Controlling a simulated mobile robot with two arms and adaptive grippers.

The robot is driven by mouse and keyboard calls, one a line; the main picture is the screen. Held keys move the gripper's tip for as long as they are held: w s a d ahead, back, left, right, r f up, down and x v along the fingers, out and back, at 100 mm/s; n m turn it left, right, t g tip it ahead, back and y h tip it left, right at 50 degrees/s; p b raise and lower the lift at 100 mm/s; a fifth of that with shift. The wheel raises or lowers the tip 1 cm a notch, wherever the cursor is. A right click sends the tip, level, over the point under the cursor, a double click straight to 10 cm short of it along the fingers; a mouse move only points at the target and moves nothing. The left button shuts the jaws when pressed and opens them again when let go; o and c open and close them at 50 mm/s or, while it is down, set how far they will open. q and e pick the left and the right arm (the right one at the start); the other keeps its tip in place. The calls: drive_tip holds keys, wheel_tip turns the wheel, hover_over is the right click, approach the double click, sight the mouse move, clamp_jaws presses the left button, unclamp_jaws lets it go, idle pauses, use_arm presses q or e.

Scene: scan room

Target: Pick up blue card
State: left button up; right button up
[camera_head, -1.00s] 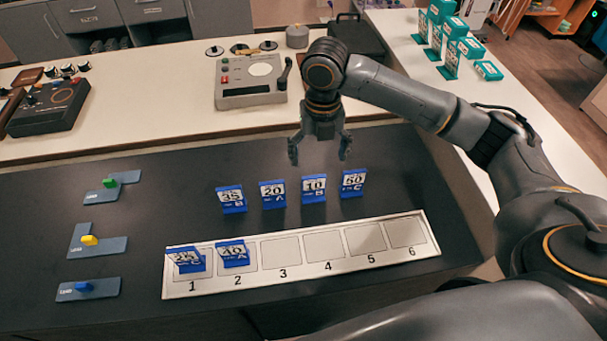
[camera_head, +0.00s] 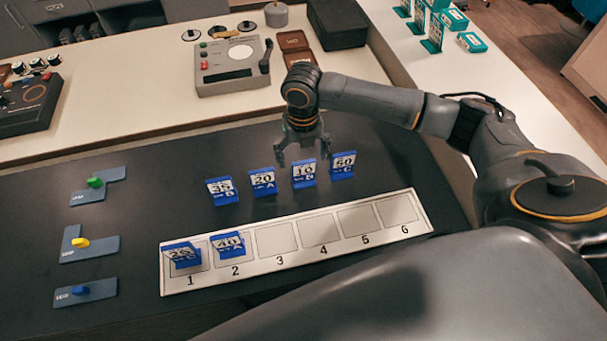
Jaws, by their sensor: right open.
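Several blue cards stand upright in a row on the dark table: a card marked 35 B (camera_head: 222,191), one marked 20 A (camera_head: 262,181), one marked 10 B (camera_head: 304,173) and one marked 50 or 60 C (camera_head: 342,165). Two more blue cards stand on the numbered white strip (camera_head: 290,262), one on slot 1 (camera_head: 182,255) and one on slot 2 (camera_head: 228,244). My right gripper (camera_head: 303,160) is open, fingers pointing down, just above or behind the 10 B card. I cannot tell whether it touches the card. My left gripper is not in view.
Slots 3 to 6 of the strip are empty. Pieces with a green (camera_head: 96,181), a yellow (camera_head: 80,243) and a blue knob (camera_head: 80,290) lie at the left. A grey device (camera_head: 232,65) stands on the pale counter behind. Teal boxes (camera_head: 471,42) are at the back right.

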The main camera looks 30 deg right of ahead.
sight(304, 172)
drive_tip(key=f, duration=0.4)
drive_tip(key=shift+s+p, duration=0.25)
drive_tip(key=shift+p, duration=0.15)
drive_tip(key=c, duration=1.3)
